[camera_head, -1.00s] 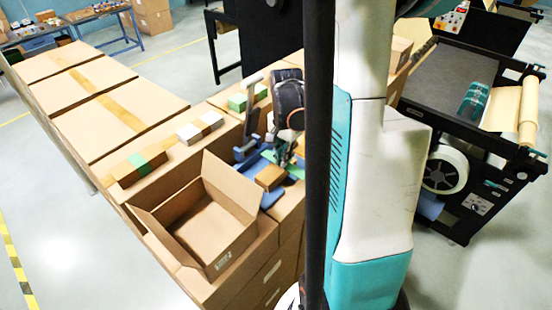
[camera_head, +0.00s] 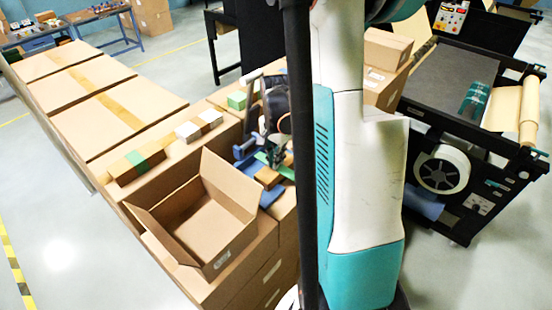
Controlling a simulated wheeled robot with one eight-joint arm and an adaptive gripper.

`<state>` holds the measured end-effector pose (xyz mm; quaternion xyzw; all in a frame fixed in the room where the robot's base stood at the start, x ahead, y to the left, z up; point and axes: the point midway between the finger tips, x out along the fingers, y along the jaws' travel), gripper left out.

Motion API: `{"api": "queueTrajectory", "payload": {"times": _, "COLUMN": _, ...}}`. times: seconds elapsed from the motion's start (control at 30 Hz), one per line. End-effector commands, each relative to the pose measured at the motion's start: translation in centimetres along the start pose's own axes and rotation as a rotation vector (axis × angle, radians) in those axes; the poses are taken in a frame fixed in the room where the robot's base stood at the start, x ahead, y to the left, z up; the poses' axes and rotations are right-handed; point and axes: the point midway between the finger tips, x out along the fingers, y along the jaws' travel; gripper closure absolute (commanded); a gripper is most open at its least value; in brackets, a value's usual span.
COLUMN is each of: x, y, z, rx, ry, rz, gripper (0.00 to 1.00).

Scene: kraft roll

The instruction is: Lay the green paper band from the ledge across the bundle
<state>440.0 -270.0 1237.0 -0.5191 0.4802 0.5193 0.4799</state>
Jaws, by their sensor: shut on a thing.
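My gripper (camera_head: 277,150) is shut on the green paper band (camera_head: 283,169), a thin strip that runs slantwise below the jaws. The band is at or just above a brown bundle (camera_head: 268,178) on a blue holder (camera_head: 271,197). I cannot tell whether band and bundle touch. My dark column hides the right end of the band and part of the holder. The ledge cannot be told apart clearly here.
An open, empty carton (camera_head: 205,225) stands in front, left of the bundle. A brown box with a green band (camera_head: 140,165), a white-and-brown pack (camera_head: 199,125) and a green pack (camera_head: 237,101) lie behind it. A black machine (camera_head: 470,120) stands right.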

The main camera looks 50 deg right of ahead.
Motion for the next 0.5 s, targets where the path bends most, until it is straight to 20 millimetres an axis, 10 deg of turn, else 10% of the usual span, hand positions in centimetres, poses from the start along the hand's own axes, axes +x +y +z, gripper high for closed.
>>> {"api": "queueTrajectory", "payload": {"times": 0.1, "x": 0.07, "y": 0.01, "z": 0.0, "rx": 0.0, "ry": 0.0, "rz": 0.0, "gripper": 0.74}}
{"api": "queueTrajectory", "payload": {"times": 0.5, "x": -0.16, "y": 0.01, "z": 0.0, "rx": 0.0, "ry": 0.0, "rz": 0.0, "gripper": 0.74}}
